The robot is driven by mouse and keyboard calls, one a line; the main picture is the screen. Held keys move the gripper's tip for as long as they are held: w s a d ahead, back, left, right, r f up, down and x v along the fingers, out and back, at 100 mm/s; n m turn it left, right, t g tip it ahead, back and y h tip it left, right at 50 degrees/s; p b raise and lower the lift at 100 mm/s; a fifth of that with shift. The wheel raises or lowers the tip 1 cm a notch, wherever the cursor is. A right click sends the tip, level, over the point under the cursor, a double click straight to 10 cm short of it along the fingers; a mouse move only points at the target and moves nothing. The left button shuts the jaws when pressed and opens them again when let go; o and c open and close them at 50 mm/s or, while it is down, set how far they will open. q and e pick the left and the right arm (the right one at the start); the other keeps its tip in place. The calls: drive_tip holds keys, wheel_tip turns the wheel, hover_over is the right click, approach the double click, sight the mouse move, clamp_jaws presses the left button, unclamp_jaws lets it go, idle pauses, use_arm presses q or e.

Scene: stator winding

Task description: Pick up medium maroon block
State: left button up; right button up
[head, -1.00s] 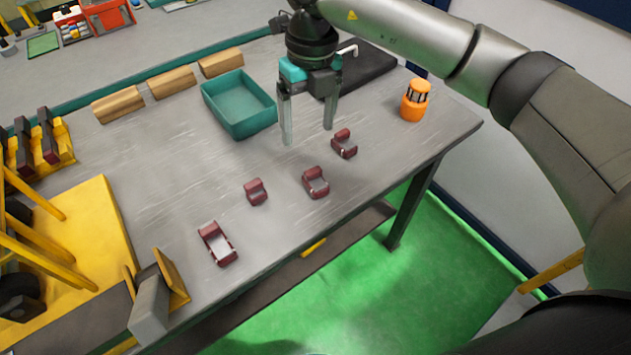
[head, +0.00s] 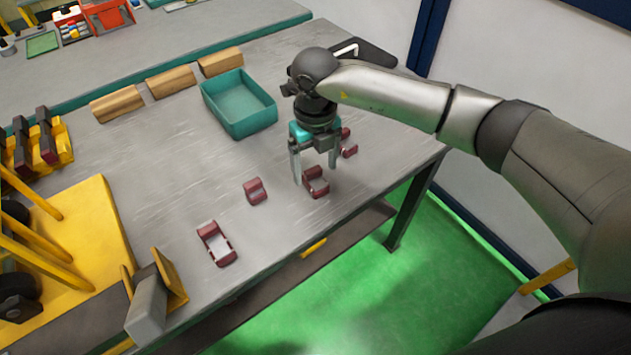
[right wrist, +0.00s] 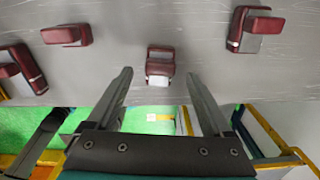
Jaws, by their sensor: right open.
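Several maroon blocks with pale grey faces lie in a row on the grey table (head: 165,190). My right gripper (head: 315,174) is open, fingers pointing down, over one maroon block (head: 317,184). In the right wrist view this block (right wrist: 160,63) shows between and just beyond the open fingertips (right wrist: 159,73), with no visible contact. Exact height is unclear. A smaller-looking block (head: 256,191) and a longer open-framed one (head: 217,244) lie to the left. Another block (head: 349,150) lies behind, partly hidden by the gripper. The blocks' size names are not certain from the views. My left gripper is out of view.
A teal bin (head: 238,105) stands behind the blocks, left of my right arm. Wooden pieces (head: 170,82) line the back edge. A yellow fixture (head: 75,235) stands at the left, and a grey-and-yellow holder (head: 152,298) at the front left. The table around the blocks is clear.

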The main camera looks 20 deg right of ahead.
sight(315, 179)
wheel_tip(315, 179, down, 3)
drive_tip(key=shift+r, duration=0.1)
clamp_jaws()
idle(0.7)
idle(0.6)
